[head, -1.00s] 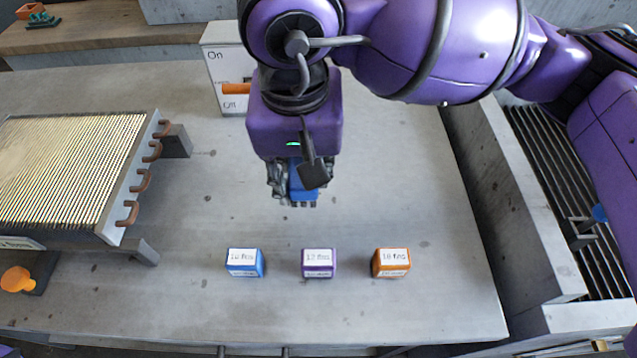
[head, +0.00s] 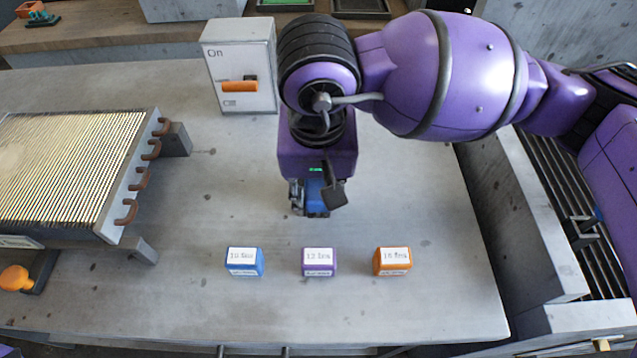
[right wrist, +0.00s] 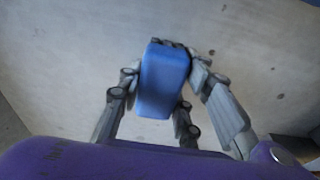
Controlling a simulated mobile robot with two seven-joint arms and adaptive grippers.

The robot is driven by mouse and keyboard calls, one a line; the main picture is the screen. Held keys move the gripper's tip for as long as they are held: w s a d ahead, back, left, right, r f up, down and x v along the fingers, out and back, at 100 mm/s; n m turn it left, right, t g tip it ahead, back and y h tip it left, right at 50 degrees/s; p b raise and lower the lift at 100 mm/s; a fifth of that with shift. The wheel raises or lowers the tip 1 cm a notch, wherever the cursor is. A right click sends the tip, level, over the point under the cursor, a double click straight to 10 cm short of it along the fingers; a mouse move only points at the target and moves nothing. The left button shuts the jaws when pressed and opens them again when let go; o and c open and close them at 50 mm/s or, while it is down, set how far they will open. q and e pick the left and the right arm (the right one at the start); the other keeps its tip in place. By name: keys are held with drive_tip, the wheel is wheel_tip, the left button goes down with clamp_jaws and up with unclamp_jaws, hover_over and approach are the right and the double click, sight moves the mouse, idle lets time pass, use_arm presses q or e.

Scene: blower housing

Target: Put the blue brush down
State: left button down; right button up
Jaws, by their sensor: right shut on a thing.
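The blue brush (head: 318,196) is held in my right gripper (head: 312,212), above the grey table (head: 200,295). In the right wrist view the blue brush (right wrist: 165,80) sits between the fingers of my right gripper (right wrist: 170,85), with the table surface behind it. The gripper is shut on it. Whether the brush touches the table cannot be told; it appears to be above it. My left gripper is not in view.
Blue (head: 244,262), purple (head: 319,262) and orange (head: 392,261) labelled blocks stand in a row in front of the gripper. A finned coil unit (head: 70,170) is at left. A switch box (head: 240,60) with an orange lever stands behind. The table is clear between them.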

drive_tip(key=shift+s+f, duration=0.15)
drive_tip(key=shift+f, duration=0.3)
drive_tip(key=o, duration=1)
drive_tip(key=shift+d, duration=0.1)
drive_tip(key=shift+o, duration=1)
drive_tip(key=shift+f, duration=0.1)
wheel_tip(320, 180, up, 13)
drive_tip(key=s, duration=0.1)
drive_tip(key=shift+p, duration=0.45)
drive_tip(key=shift+s, duration=0.1)
